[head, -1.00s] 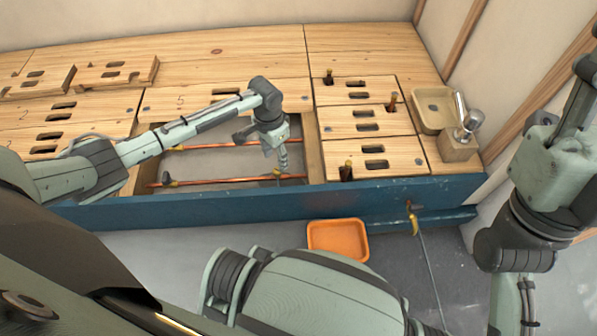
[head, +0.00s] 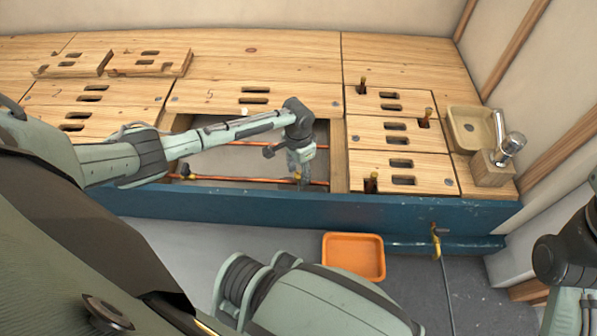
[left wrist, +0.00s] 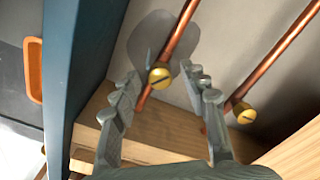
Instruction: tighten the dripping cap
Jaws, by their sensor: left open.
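A round brass cap with a slot (left wrist: 160,77) sits on a copper pipe in the floor opening, in the left wrist view. A dark grey patch (left wrist: 150,38) lies on the surface beneath that pipe, beside the cap. My left gripper (left wrist: 160,70) is open, its two fingers on either side of the cap in the picture, with no clear contact. In the head view the left gripper (head: 304,182) points down into the opening at the front pipe. A second slotted brass cap (left wrist: 244,112) is on the neighbouring pipe, right of the fingers.
Wooden edges (head: 340,160) and a blue front beam (head: 250,208) bound the opening. An orange tray (head: 354,279) lies on the floor in front. A tan basin (head: 460,130) and a metal tap (head: 512,145) stand at right. Slotted boards (head: 400,160) lie right of the opening.

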